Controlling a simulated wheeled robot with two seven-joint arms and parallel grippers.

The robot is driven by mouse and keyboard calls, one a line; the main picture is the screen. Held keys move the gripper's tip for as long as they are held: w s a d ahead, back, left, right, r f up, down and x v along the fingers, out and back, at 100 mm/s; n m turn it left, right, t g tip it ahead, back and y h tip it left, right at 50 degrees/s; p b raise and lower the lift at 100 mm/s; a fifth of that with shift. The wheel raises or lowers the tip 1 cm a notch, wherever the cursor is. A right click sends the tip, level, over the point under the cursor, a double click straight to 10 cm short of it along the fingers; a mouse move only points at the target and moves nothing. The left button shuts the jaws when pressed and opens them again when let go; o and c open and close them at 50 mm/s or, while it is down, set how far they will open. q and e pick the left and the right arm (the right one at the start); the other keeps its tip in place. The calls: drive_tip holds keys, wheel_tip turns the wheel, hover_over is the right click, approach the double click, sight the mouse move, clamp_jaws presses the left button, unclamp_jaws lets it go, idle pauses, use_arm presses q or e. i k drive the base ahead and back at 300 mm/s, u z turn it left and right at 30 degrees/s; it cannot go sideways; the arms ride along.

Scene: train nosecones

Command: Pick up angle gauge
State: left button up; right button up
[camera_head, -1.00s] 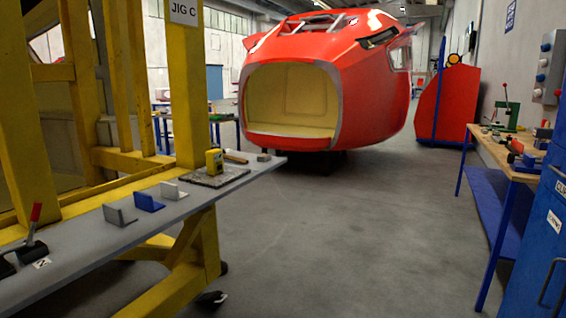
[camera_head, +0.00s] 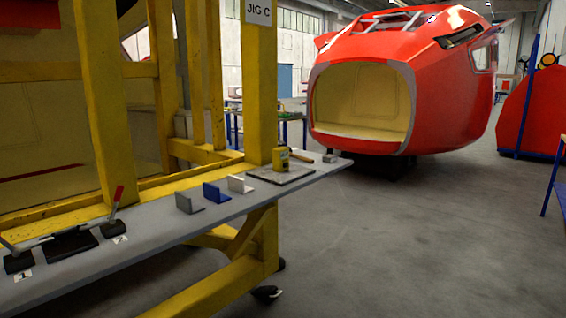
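A small yellow device (camera_head: 280,159) with a dark patch on its face stands upright on a dark grey plate (camera_head: 301,176) on the grey shelf of the yellow jig. It may be the angle gauge; it is too small to tell for sure. Three L-shaped pieces stand in a row to its left: a dark grey one (camera_head: 188,202), a blue one (camera_head: 216,194) and a whitish one (camera_head: 239,184). Neither of my grippers is in view.
The grey shelf (camera_head: 150,241) runs along the yellow jig frame (camera_head: 263,100). Clamps with a red handle (camera_head: 118,194) sit at its near left. A hammer-like tool (camera_head: 302,157) and a small grey block (camera_head: 329,158) lie near its far end. Open floor (camera_head: 420,240) lies to the right.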

sight(281, 154)
drive_tip(key=z, duration=0.5)
drive_tip(key=i, duration=1.1)
drive_tip(key=u, duration=0.1)
drive_tip(key=k, duration=1.2)
drive_tip(key=z, duration=0.85)
drive_tip(key=i, duration=1.45)
drive_tip(key=u, duration=0.3)
drive_tip(key=i, duration=1.75)
drive_tip(key=u, duration=1.05)
